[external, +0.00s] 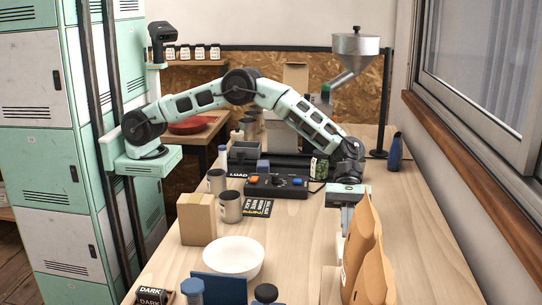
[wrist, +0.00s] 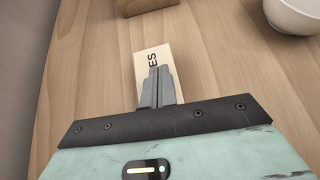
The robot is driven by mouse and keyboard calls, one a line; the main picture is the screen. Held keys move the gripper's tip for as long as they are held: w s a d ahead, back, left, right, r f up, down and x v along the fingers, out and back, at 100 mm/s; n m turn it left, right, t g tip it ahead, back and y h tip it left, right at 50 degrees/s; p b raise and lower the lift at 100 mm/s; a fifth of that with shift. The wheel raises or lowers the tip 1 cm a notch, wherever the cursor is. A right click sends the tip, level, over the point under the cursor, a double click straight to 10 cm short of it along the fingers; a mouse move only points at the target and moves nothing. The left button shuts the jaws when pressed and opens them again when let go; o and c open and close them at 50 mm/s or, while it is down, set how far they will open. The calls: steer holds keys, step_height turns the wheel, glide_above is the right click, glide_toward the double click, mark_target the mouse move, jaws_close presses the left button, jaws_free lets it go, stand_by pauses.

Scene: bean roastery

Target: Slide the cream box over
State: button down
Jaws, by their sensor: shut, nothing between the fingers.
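The cream box (wrist: 142,62) shows in the wrist view as a pale face with dark letters "ES", on the wooden table straight ahead of my fingers. My gripper (wrist: 155,72) is shut and empty, its fingertips overlapping the box's near part in that view. I cannot tell whether they touch it. In the external view my gripper (external: 346,207) points down low over the right side of the table, behind the brown paper bags (external: 371,262). These bags hide most of the area around the fingertips there, and I cannot clearly make out the cream box.
A white bowl (external: 234,257) stands front left, also at the wrist view's top right (wrist: 294,14). A cardboard box (external: 197,220) and two metal cups stand left. A control box (external: 276,186) is behind. A blue bottle (external: 395,152) stands near the right wall. Table between bowl and bags is bare.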

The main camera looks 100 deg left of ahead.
steer(key=shift+d+f+p, duration=0.35)
steer(key=shift+d+f, duration=0.05)
steer(key=shift+d, duration=0.05)
steer(key=shift+f, duration=0.45)
steer(key=shift+s+f, duration=0.1)
